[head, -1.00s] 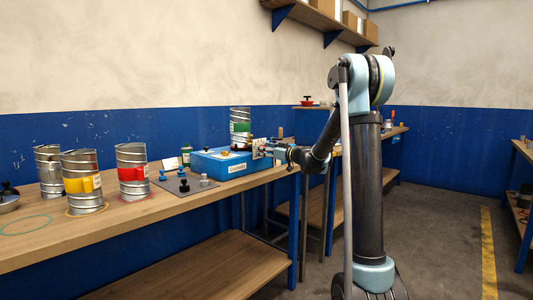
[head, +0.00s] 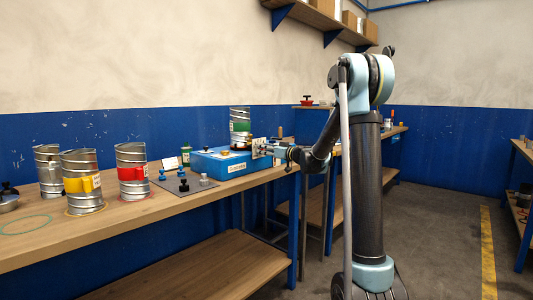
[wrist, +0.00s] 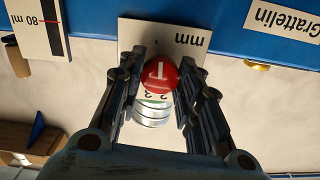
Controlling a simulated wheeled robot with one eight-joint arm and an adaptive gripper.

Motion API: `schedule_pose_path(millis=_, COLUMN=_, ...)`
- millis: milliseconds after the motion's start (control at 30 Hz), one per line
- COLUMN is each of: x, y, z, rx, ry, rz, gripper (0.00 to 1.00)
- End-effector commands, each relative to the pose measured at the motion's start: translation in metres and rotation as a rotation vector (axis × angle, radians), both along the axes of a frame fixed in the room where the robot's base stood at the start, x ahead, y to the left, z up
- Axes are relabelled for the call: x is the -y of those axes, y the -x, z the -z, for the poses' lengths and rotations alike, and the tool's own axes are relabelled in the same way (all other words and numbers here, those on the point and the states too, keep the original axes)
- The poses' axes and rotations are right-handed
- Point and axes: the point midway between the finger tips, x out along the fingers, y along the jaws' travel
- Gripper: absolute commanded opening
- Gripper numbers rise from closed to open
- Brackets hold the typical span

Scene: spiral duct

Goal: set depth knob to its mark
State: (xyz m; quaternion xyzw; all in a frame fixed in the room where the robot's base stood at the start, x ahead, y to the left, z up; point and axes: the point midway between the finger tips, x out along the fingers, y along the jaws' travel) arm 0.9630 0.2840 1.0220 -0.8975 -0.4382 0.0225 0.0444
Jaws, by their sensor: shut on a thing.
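The blue machine (head: 222,163) stands on the bench, with a pale plate (head: 260,147) at its right end. In the wrist view this plate (wrist: 184,40) reads "mm" upside down. In front of it is a knob with a round red part (wrist: 160,74) carrying a white mark, and a silvery ribbed part with numbers. My gripper (wrist: 161,66) is shut on the knob, one finger on each side. In the head view my gripper (head: 279,151) is at the plate, and the knob is too small to make out. I cannot tell which mark the knob points to.
A metal can (head: 240,125) with a green band stands at the machine. A dark board (head: 184,182) with small knobs lies left of it. Several banded cans stand further left, including a red-banded one (head: 132,171). A white "80 ml" card (wrist: 41,28) shows beside the plate.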

Motion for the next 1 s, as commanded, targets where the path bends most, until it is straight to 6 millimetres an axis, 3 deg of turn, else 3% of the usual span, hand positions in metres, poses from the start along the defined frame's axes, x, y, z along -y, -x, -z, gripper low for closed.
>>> schedule_pose_path(millis=1000, x=0.0021, y=-0.0051, z=-0.0008, rx=-0.749, ry=-0.59, rz=0.005, gripper=0.08)
